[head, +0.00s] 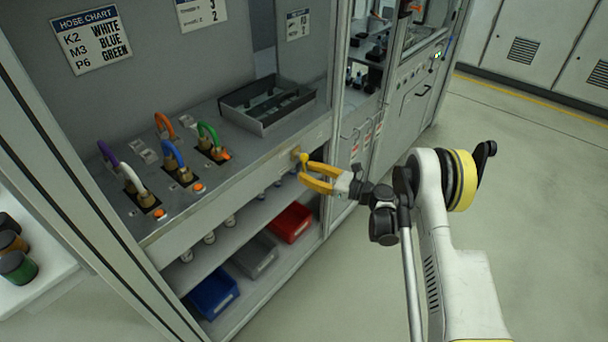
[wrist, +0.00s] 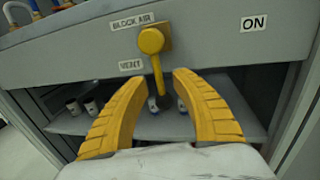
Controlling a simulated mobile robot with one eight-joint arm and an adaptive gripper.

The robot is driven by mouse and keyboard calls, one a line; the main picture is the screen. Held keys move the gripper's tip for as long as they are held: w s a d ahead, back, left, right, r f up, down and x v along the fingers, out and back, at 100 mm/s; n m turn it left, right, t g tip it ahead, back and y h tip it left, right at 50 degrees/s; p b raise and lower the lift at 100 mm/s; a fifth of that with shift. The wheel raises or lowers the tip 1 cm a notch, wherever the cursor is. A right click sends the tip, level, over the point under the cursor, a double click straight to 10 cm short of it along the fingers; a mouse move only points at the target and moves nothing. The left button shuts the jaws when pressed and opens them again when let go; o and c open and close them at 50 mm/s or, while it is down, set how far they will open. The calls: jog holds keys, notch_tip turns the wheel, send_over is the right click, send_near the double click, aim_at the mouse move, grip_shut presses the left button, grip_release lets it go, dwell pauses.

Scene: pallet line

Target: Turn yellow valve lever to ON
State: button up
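The yellow valve lever (wrist: 157,75) hangs down from its round yellow hub (wrist: 151,40) on the grey front panel, its tip leaning slightly right. The ON label (wrist: 254,22) is up to the right, the VENT label (wrist: 131,66) to the lower left. My gripper (wrist: 160,82) is open, with its yellow fingers on either side of the lever's lower part in the wrist view. I see a gap on both sides and cannot tell the depth. In the head view my gripper (head: 313,176) is just in front of the valve (head: 296,152), partly hiding the lever.
Above the panel, a worktop holds several coloured hoses (head: 172,150) and a dark tray (head: 267,104). Below, a shelf carries a red bin (head: 291,222), a grey bin (head: 254,256) and a blue bin (head: 213,292). The floor to the right is clear.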

jog(key=shift+w+a, duration=0.25)
jog(key=shift+a, duration=0.3)
grip_shut()
